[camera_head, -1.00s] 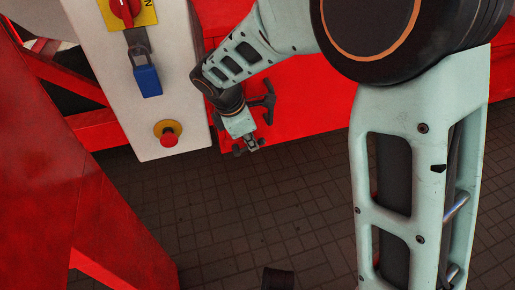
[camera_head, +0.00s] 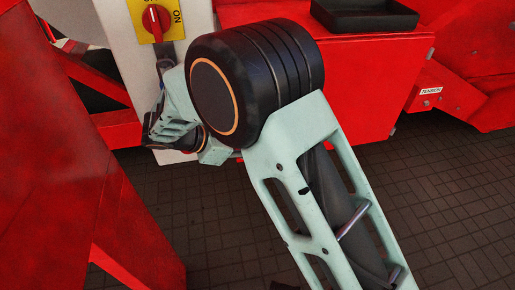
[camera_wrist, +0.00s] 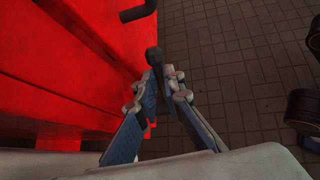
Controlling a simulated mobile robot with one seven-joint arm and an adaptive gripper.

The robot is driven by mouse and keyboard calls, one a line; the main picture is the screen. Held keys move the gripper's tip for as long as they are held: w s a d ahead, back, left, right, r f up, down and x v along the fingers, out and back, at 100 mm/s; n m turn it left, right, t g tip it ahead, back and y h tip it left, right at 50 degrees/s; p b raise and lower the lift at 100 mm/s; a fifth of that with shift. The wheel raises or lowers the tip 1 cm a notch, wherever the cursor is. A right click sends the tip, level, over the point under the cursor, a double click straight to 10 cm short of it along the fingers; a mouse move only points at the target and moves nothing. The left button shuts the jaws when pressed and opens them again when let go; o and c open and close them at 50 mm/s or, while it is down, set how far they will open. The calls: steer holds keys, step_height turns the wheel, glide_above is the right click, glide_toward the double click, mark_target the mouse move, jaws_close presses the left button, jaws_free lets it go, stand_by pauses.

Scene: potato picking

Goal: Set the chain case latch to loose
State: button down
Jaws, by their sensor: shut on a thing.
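In the wrist view, my gripper (camera_wrist: 160,78) is shut on a dark lever with a rounded end (camera_wrist: 154,56). The lever stands beside the red machine side (camera_wrist: 95,70), and its lower part is hidden between the fingers. It appears to be the chain case latch, but no marking on it is readable, so its setting cannot be told. In the head view my arm covers the lever and the fingertips.
A second dark handle (camera_wrist: 138,12) sticks out from the red side above. In the head view, a white control box with a red rotary switch (camera_head: 156,19) stands behind my arm. A black tray (camera_head: 365,14) and a TENSION label (camera_head: 431,91) are to the right. The paved floor (camera_head: 440,180) is clear.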

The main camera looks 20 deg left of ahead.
stand_by(0.4)
steer(key=c, duration=2.3)
jaws_free()
steer(key=shift+a, duration=0.1)
steer(key=v, duration=0.7)
steer(key=shift+s, duration=0.2)
steer(key=shift+a+r, duration=0.15)
